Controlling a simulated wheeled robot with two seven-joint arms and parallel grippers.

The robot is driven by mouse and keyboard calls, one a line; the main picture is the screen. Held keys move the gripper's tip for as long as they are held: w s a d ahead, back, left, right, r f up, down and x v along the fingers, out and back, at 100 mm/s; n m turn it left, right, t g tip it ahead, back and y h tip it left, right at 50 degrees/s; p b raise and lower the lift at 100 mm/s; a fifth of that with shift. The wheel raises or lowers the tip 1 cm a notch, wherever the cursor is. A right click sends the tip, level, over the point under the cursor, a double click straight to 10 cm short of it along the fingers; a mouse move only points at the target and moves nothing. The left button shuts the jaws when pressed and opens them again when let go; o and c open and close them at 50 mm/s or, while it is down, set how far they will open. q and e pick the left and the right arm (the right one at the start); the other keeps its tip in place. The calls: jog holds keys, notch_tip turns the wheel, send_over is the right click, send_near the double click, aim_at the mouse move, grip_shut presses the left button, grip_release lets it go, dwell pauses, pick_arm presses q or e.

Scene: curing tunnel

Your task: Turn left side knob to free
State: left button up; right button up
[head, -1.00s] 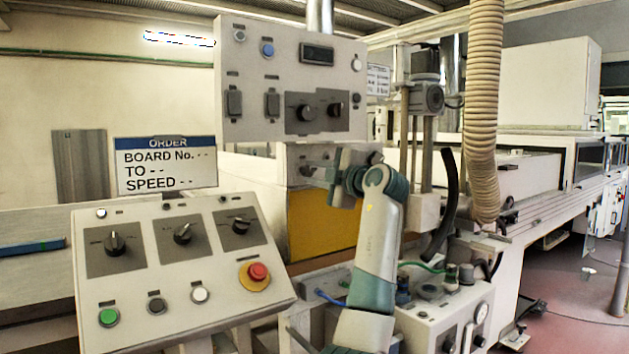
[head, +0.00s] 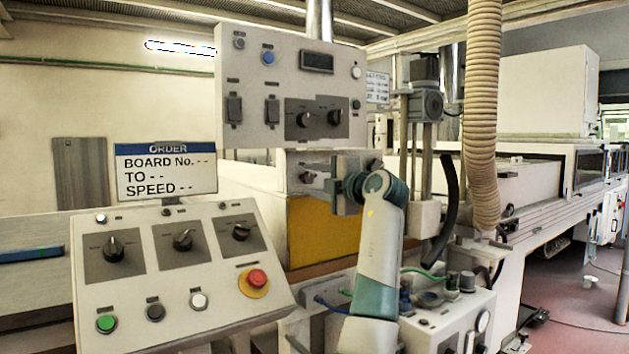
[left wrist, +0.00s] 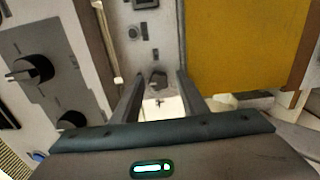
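A small grey knob (left wrist: 157,79) sits on a pale side panel (head: 298,160) above the yellow panel. In the left wrist view it lies between and just past the fingertips of my left gripper (left wrist: 160,88). The fingers are apart on either side of it, with no clear contact. In the head view my left gripper (head: 322,174) reaches in front of the pale panel, and its fingers partly cover the knob there. The direction the knob points cannot be told. My right gripper is not in view.
An upper control box (head: 292,75) with black knobs hangs just above my left gripper. A sloped console (head: 180,275) with knobs and a red stop button stands at the left. The yellow panel (head: 320,232) is below. A ribbed hose (head: 481,110) hangs at the right.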

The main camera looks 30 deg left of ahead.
pick_arm(q)
jog(key=shift+d, duration=0.15)
jog(key=b+v, duration=0.1)
jog(key=v, duration=1.6)
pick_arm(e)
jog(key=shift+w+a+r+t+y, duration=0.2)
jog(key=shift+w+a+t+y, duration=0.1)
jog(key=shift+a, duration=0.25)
pick_arm(q)
jog(key=shift+s, duration=0.1)
